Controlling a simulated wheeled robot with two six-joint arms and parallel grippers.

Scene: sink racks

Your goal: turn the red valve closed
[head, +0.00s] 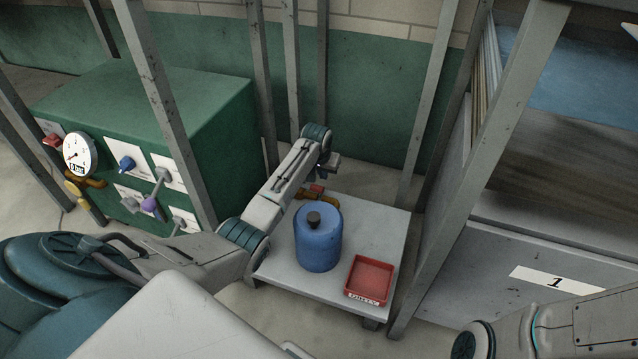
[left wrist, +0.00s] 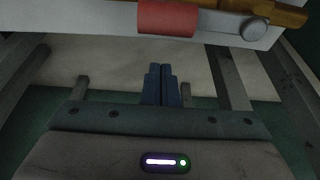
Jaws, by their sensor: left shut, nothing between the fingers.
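A small red part on brass-coloured fittings (head: 316,189) lies at the back edge of the low table, behind the blue canister. In the left wrist view, a red cylinder (left wrist: 166,17) and a brass-coloured piece (left wrist: 283,12) show at the top edge. Another red part (head: 52,140) sits by the gauge on the green cabinet, near yellow pipework; I cannot tell which red part is the valve. My left gripper (head: 329,168) is just behind the table's back edge. Its fingers (left wrist: 161,72) are shut and empty, apart from the red cylinder. My right gripper is out of view.
The low table (head: 275,262) holds a blue canister (head: 318,240) and a red tray (head: 370,279). The green cabinet (head: 160,85) carries a gauge (head: 79,154) reading 0 bar and several levers. Grey posts (head: 430,100) stand around the table. A rack is at right.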

